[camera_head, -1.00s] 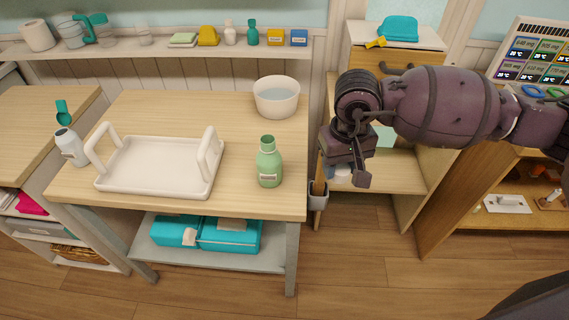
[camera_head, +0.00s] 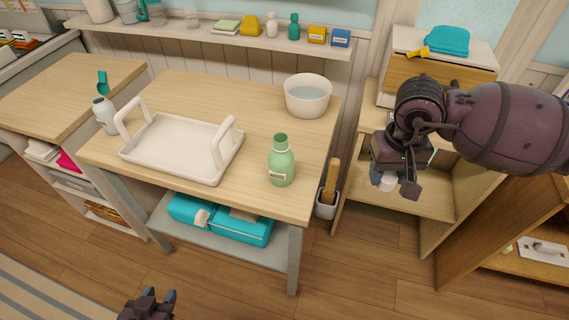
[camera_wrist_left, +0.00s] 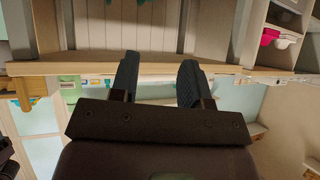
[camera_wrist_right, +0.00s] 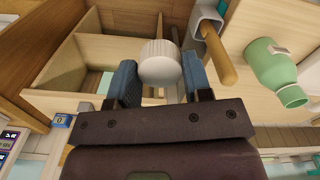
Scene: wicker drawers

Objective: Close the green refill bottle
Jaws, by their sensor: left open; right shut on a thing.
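The green refill bottle (camera_head: 281,164) stands upright near the right front of the wooden table, its neck bare and uncapped. In the right wrist view the bottle (camera_wrist_right: 270,66) shows at the right, mouth visible. My right gripper (camera_head: 394,186) is right of the table, in front of the shelf unit, apart from the bottle.
A white handled tray (camera_head: 165,161) lies left of the bottle, and a white bowl (camera_head: 301,107) stands behind it. A grey holder with a wooden handle (camera_head: 331,182) is at the table's right side.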

